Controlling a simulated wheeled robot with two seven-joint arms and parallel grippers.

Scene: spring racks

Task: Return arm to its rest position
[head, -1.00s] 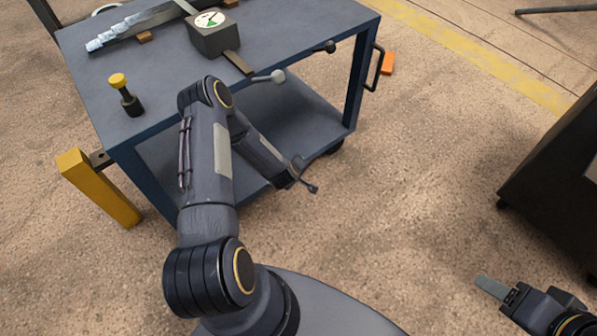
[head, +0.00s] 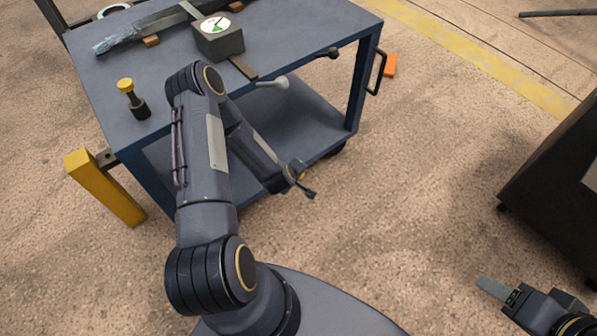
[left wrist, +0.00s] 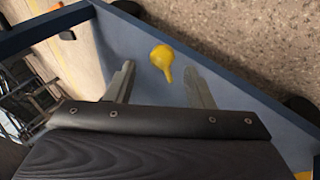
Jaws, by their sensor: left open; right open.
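My left arm (head: 205,155) rises from the base, bends at the blue cart's near edge, and its forearm runs down to the right beside the cart. My left gripper (head: 307,191) is at its end, beside the cart's lower shelf. In the left wrist view its two fingers (left wrist: 161,88) are apart with nothing between them. A yellow bulb-shaped thing (left wrist: 161,58) shows beyond the fingertips, over the blue surface. My right gripper (head: 492,288) is at the lower right, over the floor, empty; only one finger shows clearly.
The blue cart (head: 290,45) carries a gauge box (head: 218,38), a long metal bar (head: 150,28) and a yellow-topped black peg (head: 133,98). A yellow post (head: 105,188) stands at its left corner. A dark cabinet (head: 550,165) stands right. Floor between is clear.

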